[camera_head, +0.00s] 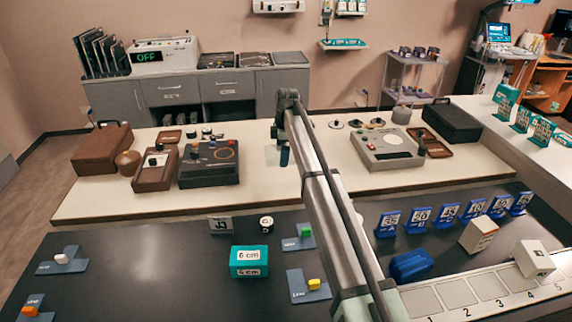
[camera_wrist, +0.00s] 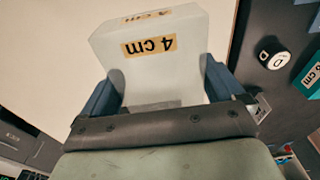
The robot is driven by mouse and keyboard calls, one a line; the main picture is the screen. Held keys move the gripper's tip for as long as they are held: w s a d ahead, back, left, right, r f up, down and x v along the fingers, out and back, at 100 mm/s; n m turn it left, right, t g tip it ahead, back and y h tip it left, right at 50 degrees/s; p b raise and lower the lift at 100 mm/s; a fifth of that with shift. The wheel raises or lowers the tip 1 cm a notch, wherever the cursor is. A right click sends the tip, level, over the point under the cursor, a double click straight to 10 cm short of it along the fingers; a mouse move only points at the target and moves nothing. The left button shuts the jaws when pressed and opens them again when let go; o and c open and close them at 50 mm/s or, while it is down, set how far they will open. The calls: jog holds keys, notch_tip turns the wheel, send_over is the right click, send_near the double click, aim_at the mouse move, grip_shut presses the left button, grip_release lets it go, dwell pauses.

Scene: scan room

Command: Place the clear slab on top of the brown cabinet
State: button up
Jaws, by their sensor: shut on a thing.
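The clear slab (camera_wrist: 165,75) is a frosted, see-through block with a "4 cm" label, upside down in the wrist view. My gripper (camera_wrist: 165,95) is shut on it, with blue fingers on both sides. In the head view my gripper (camera_head: 284,156) is above the cream table, partly hidden by my arm, and the slab (camera_head: 271,155) shows faintly beside it. Brown things stand at the table's left: a large brown case (camera_head: 100,150) and a smaller brown box (camera_head: 154,170) with a dark knob on top. I cannot tell which is the brown cabinet.
A dark grey device (camera_head: 208,165) stands between the brown box and my gripper. A brown rounded pot (camera_head: 127,162) sits beside the case. A light grey device (camera_head: 386,148) is right of my arm. A teal block (camera_head: 249,261) lies on the near dark table. The cream table's (camera_head: 270,190) middle is clear.

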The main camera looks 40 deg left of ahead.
aim_at(282, 177)
jog(key=shift+f, duration=4)
jog(key=shift+f, duration=0.1)
jog(key=o, duration=1.1)
jog(key=r, duration=1.2)
jog(key=shift+w+d+r, duration=0.1)
jog(key=shift+w+d, duration=0.3)
